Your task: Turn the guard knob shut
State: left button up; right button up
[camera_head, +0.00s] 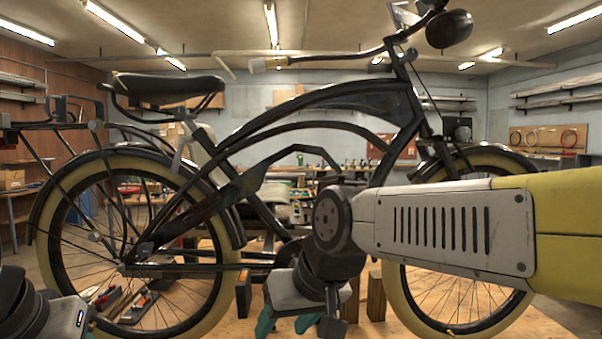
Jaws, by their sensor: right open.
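A black cruiser bike (365,103) with cream tyres stands side-on across the view. Its dark guard (205,211) runs from the rear hub toward the crank area. I cannot make out the guard knob; my right forearm and wrist cover part of the frame's lower middle. My right gripper (285,325) points down at the bottom middle, in front of the bike's lower frame. Its teal fingers are apart, with nothing seen between them. Only a dark joint and white link of my left arm show at the bottom left; its gripper is out of view.
The bike stands over a wooden surface (205,329). Several dark wooden blocks (376,296) stand near the bike's middle, and hand tools (140,300) lie behind the rear wheel. Shelves and benches line the workshop walls farther back.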

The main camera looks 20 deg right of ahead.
aim_at(145, 250)
jog(key=l+u, duration=0.1)
jog(key=u, duration=0.7)
jog(key=k+l+u, duration=0.1)
jog(key=u, duration=0.65)
jog(key=k+l+u, duration=0.1)
jog(key=k+l, duration=0.05)
jog(key=k, duration=0.05)
